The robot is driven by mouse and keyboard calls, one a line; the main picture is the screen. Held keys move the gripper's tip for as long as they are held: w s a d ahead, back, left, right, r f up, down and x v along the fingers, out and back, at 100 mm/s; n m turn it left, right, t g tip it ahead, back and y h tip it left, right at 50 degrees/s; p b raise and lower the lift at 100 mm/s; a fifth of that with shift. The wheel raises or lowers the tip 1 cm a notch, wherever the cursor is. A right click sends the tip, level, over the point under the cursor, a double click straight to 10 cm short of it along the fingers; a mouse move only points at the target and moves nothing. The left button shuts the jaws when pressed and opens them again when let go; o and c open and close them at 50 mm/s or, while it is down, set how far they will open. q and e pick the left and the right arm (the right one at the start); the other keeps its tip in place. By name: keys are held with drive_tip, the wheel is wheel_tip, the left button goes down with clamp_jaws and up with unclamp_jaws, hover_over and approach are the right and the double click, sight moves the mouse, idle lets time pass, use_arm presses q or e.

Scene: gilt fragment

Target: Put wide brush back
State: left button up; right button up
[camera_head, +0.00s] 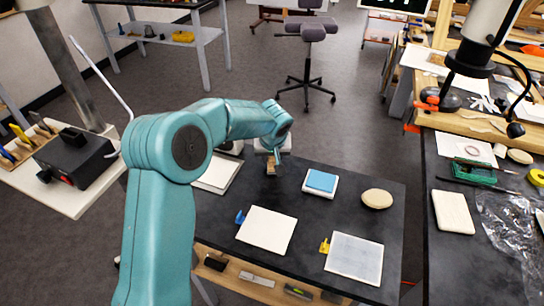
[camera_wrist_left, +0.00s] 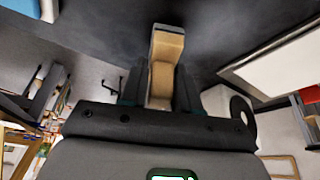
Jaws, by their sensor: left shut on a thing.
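The wide brush shows as a small tan and brown piece (camera_head: 271,169) below my left gripper (camera_head: 274,153) in the head view, over the far part of the dark table (camera_head: 335,185). In the left wrist view my left gripper (camera_wrist_left: 160,90) is shut on the wide brush (camera_wrist_left: 164,50), with one dark finger on each side of it. The brush's tan end points away from the gripper. The head view does not show clearly whether the brush touches the table. My right gripper is in neither view.
On the dark table are a blue pad on a white tile (camera_head: 321,182), an oval beige piece (camera_head: 377,199), white sheets (camera_head: 266,230) and a grey-white panel (camera_head: 354,257). A black box (camera_head: 75,160) and several handled tools (camera_head: 22,143) stand on the left side table.

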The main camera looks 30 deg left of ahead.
use_arm(q)
drive_tip(key=shift+d+f, duration=0.1)
drive_tip(key=shift+f, duration=0.1)
drive_tip(key=shift+f, duration=0.15)
drive_tip(key=o, duration=0.9)
drive_tip(key=shift+w, duration=0.1)
drive_tip(key=shift+r, duration=0.35)
drive_tip(key=b+v, duration=0.1)
drive_tip(key=v, duration=1)
drive_tip(key=shift+s+d+r, duration=0.15)
drive_tip(key=shift+s+r, duration=0.1)
drive_tip(key=shift+r, duration=0.05)
